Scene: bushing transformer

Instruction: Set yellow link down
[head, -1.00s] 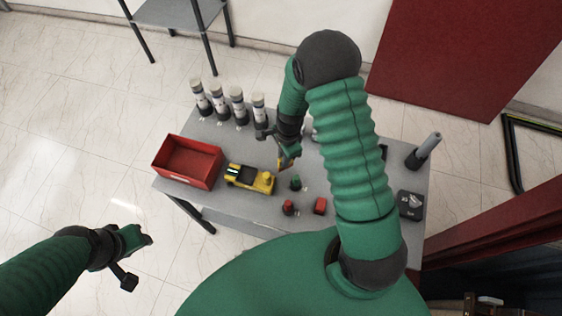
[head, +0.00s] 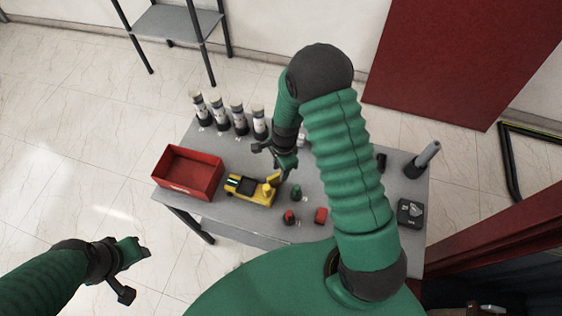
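My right gripper (head: 284,172) reaches down over the middle of the table, at the right end of a yellow and black toy-like vehicle (head: 250,191). A small yellow piece, which I take as the yellow link (head: 274,179), shows at its fingertips, just above the vehicle's right end. The fingers seem shut on it, but they are small and partly hidden. Whether the link touches the vehicle cannot be told. My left gripper (head: 136,268) is open and empty, away from the table at the lower left.
A red bin (head: 188,172) stands at the table's left end. Several grey-white bushings (head: 238,118) stand along the back. Green (head: 296,192) and red (head: 320,216) parts lie right of the vehicle. A grey cylinder (head: 427,155) and a dark box (head: 410,212) are at the right end.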

